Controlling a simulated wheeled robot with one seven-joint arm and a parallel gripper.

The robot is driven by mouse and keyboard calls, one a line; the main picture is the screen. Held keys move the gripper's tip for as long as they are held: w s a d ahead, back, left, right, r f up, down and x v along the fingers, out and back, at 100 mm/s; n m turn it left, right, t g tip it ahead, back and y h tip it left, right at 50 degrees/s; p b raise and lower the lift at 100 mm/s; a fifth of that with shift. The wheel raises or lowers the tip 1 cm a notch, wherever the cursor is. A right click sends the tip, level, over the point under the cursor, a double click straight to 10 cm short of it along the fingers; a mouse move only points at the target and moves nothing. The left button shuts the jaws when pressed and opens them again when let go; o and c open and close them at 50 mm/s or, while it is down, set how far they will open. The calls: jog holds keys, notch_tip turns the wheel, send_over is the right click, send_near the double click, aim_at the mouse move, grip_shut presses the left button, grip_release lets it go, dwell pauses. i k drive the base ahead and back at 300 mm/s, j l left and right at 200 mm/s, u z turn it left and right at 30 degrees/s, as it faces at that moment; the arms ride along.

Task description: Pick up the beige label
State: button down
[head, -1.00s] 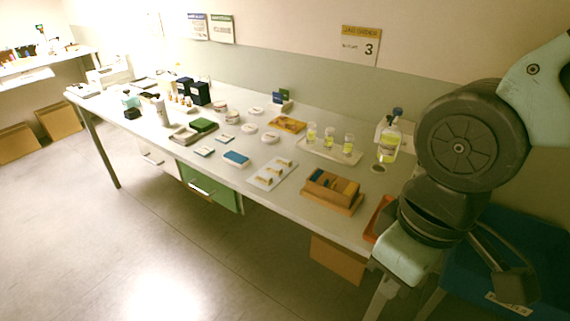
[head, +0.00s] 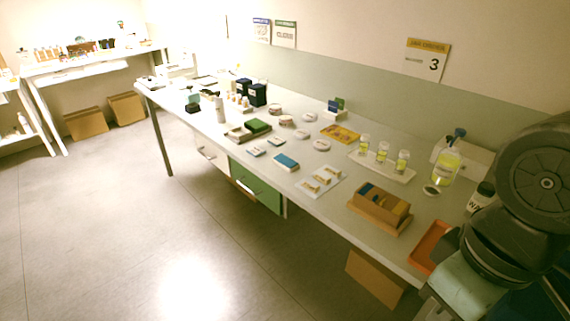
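I cannot single out a beige label with certainty at this size. A white card (head: 334,174) with several small tan pieces (head: 322,180) on it lies on the front half of the long table. My arm is at the right edge, beside the table's near end, and my gripper is out of the picture.
The long table (head: 330,208) carries a tray (head: 368,163) with three vials, a bottle of yellow liquid (head: 446,166), an orange tray (head: 430,246), round white dishes and dark boxes. A green drawer (head: 254,187) hangs beneath. The floor (head: 150,240) at left is clear.

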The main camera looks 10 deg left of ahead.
aim_at(329, 170)
jog(key=i+j, duration=0.3)
jog(key=j, duration=0.15)
jog(key=i+j, duration=0.3)
jog(key=j, duration=0.15)
jog(key=i+j, duration=0.3)
jog(key=j, duration=0.2)
jog(key=i+j, duration=0.3)
jog(key=j, duration=0.15)
jog(key=l+z, duration=0.05)
